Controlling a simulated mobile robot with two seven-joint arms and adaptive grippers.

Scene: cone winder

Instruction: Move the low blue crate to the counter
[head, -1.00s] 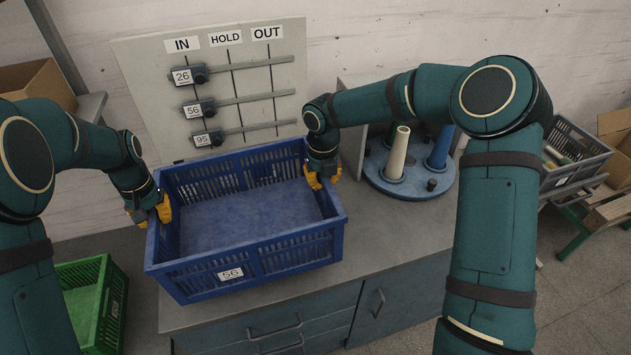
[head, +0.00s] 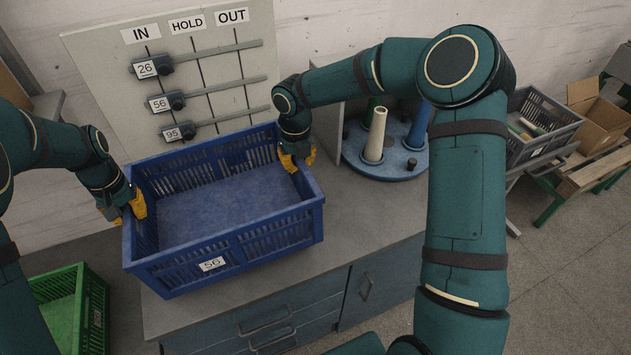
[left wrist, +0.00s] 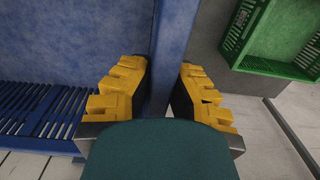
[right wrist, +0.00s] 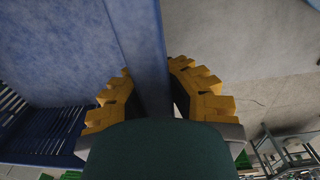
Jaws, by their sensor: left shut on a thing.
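The low blue crate (head: 225,249), with a white "56" label on its front, is empty and about level over the left part of the grey counter (head: 350,235). I cannot tell whether its bottom touches the counter. My left gripper (head: 130,207) is shut on the crate's left wall, which runs between its yellow fingers in the left wrist view (left wrist: 165,85). My right gripper (head: 297,158) is shut on the right wall, which lies between its fingers in the right wrist view (right wrist: 150,85). The crate's underside is hidden.
A board (head: 100,62) marked IN, HOLD and OUT stands behind the crate. A round blue stand (head: 352,165) with upright cones is to the right. A green crate (head: 98,310) sits lower left. A grey crate (head: 545,135) and cardboard boxes (head: 600,120) are far right.

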